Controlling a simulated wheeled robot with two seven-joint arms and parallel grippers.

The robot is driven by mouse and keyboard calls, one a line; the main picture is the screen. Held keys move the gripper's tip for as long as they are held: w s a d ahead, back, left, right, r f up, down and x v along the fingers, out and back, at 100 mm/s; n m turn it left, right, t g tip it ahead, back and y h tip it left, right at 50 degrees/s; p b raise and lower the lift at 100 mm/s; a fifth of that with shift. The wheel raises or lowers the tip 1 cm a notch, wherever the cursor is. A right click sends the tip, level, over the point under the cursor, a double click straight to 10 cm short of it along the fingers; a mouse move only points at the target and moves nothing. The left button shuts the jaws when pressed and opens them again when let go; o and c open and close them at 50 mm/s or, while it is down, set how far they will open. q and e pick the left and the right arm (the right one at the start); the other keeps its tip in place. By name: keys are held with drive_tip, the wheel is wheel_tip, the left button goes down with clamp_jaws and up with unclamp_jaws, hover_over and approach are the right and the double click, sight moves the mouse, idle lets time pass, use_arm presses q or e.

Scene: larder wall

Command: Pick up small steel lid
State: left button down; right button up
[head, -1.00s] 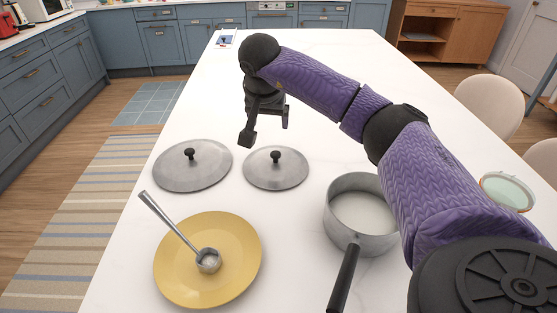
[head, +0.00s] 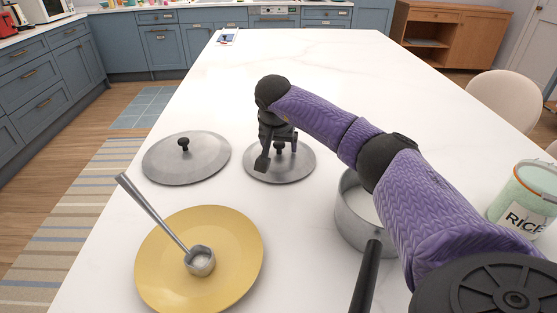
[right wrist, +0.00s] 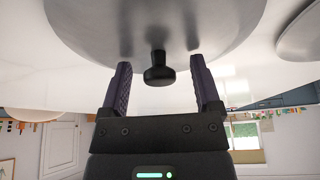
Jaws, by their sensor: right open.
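The small steel lid (head: 300,172) lies flat on the white counter, a round grey disc with a black knob (head: 280,148). My right gripper (head: 278,158) is over this lid, with its fingers down near the knob. In the right wrist view the gripper (right wrist: 162,88) is open, and the knob (right wrist: 159,70) stands between the two fingers with a gap on each side. The lid (right wrist: 150,25) fills the top of that view. My left gripper is not in view.
A larger steel lid (head: 187,164) lies to the left. A yellow plate (head: 170,275) with a ladle (head: 200,262) is in front. A saucepan (head: 350,222) stands partly behind my right arm, and a rice jar (head: 524,195) is at right.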

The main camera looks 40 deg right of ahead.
drive_tip(key=shift+r, duration=0.1)
clamp_jaws()
